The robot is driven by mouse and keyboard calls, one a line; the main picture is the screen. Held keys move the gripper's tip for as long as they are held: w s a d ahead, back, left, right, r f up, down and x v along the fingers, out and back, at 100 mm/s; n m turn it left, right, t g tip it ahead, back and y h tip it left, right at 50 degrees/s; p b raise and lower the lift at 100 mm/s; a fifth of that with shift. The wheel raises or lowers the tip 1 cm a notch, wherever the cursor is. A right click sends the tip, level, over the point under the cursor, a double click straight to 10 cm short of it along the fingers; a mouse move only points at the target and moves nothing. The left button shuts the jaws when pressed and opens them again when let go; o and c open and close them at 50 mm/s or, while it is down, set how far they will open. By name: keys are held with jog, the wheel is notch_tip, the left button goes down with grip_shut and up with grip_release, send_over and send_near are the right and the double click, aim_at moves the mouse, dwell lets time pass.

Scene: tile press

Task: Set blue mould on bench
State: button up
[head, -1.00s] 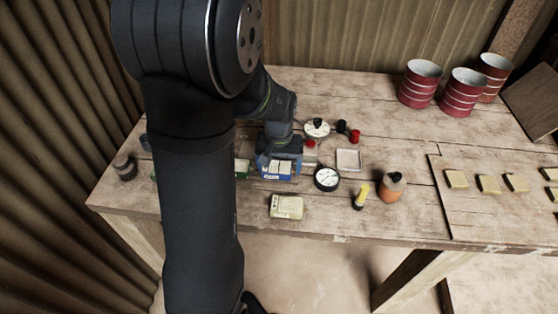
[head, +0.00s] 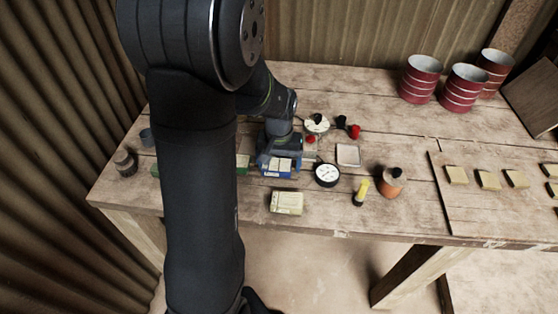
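The blue mould (head: 277,172), a small blue block with pale patches on its front, shows at the middle of the bench (head: 345,218), right of my upright arm link. My gripper (head: 279,158) is directly over it, pointing down, and covers its top and back. The fingertips are hidden, so I cannot tell whether they are open or shut on the mould. I also cannot tell whether the mould touches the bench top.
Close by are a round dial gauge (head: 327,175), a cream box (head: 286,203), a shallow pale tray (head: 348,155), a yellow-and-black item (head: 361,192) and an orange pot (head: 392,183). A green item (head: 243,162) is partly behind my arm. Red cans (head: 421,80) stand back right.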

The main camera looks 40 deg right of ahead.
jog(key=shift+o, duration=1.2)
jog(key=shift+r, duration=0.1)
notch_tip(320, 180, up, 17)
jog(key=shift+r, duration=0.1)
notch_tip(320, 180, down, 18)
jog(key=shift+r, duration=0.35)
